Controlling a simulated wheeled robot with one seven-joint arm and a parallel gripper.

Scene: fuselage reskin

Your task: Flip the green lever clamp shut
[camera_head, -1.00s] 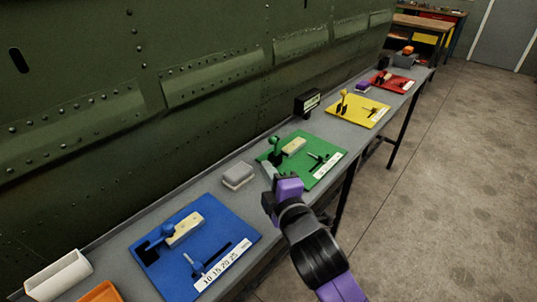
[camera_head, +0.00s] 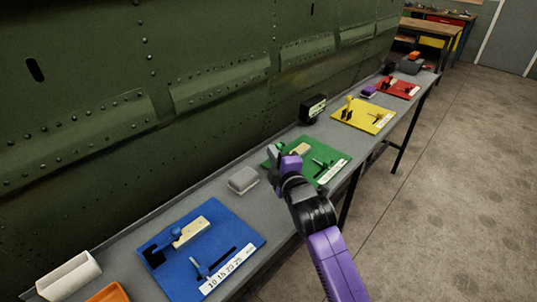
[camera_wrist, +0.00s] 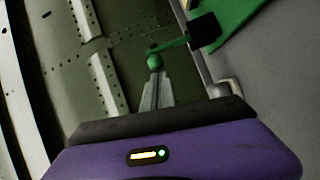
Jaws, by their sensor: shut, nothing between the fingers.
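The green board (camera_head: 335,157) lies on the grey bench and holds a light wooden block (camera_head: 301,148). The green lever clamp (camera_head: 279,147) stands at the board's left side, partly hidden by my gripper. In the wrist view its green lever (camera_wrist: 174,44) runs from a black block to a round knob just beyond my fingertips. My gripper (camera_head: 280,160) is shut and empty, close beside the lever; it also shows in the wrist view (camera_wrist: 157,80). I cannot tell whether the fingertips touch the knob.
A blue board (camera_head: 215,225) with its own clamp lies nearer, with a grey block (camera_head: 243,180) between the boards. Yellow (camera_head: 365,117) and red (camera_head: 399,88) boards lie farther along. A black box (camera_head: 313,107) stands near the green fuselage wall (camera_head: 120,100). Open floor lies right.

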